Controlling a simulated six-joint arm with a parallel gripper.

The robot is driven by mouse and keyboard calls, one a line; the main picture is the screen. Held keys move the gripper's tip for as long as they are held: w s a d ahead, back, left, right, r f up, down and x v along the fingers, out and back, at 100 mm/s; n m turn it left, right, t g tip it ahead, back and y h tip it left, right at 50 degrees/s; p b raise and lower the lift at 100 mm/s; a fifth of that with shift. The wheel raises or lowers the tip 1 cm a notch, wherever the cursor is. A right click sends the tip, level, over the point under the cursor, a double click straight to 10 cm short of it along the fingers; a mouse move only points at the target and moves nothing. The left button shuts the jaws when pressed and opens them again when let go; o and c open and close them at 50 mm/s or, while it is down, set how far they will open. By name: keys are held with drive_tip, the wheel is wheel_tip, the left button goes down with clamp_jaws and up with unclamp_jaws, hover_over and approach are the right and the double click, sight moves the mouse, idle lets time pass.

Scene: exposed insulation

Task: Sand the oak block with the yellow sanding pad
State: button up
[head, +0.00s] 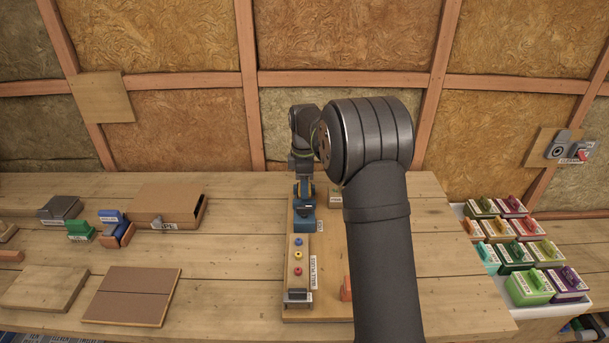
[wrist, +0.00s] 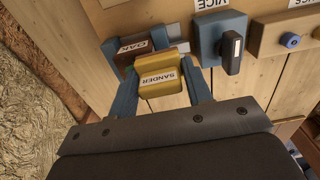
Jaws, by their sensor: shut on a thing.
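My gripper (wrist: 152,62) has its two blue fingers shut on the yellow sanding pad (wrist: 160,80), which carries a SANDER label. I cannot tell whether pad and block touch. The blue vice (wrist: 210,45) with a dark handle is right beside the block. In the head view my gripper (head: 303,190) points down over the back of the blue vice (head: 304,222); the pad and block are too small to make out there.
A wooden block with coloured wall plugs (head: 297,268) stands in front of the vice. An orange piece (head: 346,290) is partly behind my arm. Boxes and boards, including a brown box (head: 165,203), lie left. A white tray (head: 505,290) of coloured boxes is right. The insulated wall is close behind.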

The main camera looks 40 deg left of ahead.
drive_tip(key=shift+w+a, duration=2.05)
drive_tip(key=shift+a, duration=0.05)
drive_tip(key=shift+c, duration=0.4)
drive_tip(key=s+d, duration=0.4)
drive_tip(key=shift+s+d, duration=0.1)
drive_tip(key=shift+d, duration=0.05)
drive_tip(key=shift+r, duration=4.1)
